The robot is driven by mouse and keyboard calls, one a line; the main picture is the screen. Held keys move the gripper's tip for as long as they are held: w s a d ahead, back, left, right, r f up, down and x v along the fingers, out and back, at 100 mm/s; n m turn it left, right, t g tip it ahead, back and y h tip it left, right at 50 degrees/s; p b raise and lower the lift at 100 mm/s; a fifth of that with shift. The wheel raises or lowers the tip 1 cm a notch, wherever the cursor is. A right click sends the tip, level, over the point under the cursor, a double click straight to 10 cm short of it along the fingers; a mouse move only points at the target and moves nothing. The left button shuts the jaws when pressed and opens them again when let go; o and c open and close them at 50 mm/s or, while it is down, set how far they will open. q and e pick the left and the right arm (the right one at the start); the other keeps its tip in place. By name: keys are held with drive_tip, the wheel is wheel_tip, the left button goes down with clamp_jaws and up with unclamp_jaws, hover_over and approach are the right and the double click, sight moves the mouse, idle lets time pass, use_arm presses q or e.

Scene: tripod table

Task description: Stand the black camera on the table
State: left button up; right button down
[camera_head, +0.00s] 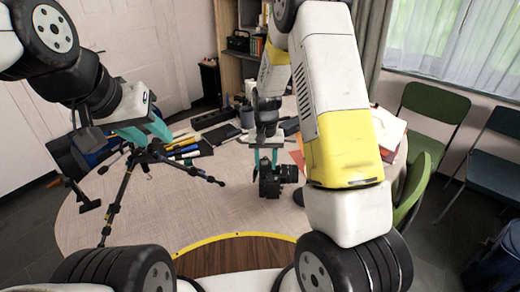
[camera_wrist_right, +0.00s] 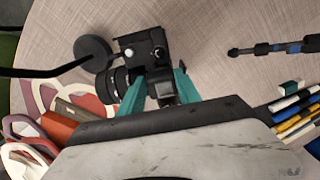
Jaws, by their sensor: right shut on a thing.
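The black camera (camera_head: 270,183) is between the teal fingers of my right gripper (camera_head: 266,152), which is shut on its top. In the head view it looks upright, lens to the right, low over the round table (camera_head: 215,205); I cannot tell whether it touches. The right wrist view shows the camera (camera_wrist_right: 140,48) and its lens (camera_wrist_right: 114,86) past my right gripper's fingers (camera_wrist_right: 160,88). My left gripper (camera_head: 155,130) is at the top of a black tripod (camera_head: 125,190) on the left; its fingertips are partly hidden, so its grip is unclear.
A dark round disc (camera_wrist_right: 93,52) lies close to the camera. Pens and markers (camera_head: 185,150) lie behind the tripod's leg. Books and papers (camera_head: 390,130) are at the table's right. Green chairs (camera_head: 432,105) stand beyond. The table's front middle is clear.

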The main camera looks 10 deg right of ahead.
drive_tip(key=shift+f, duration=0.7)
idle(0.6)
drive_tip(key=shift+w, duration=0.1)
drive_tip(key=c, duration=0.9)
unclamp_jaws()
drive_tip(key=shift+c, duration=0.2)
drive_tip(key=shift+o, duration=0.9)
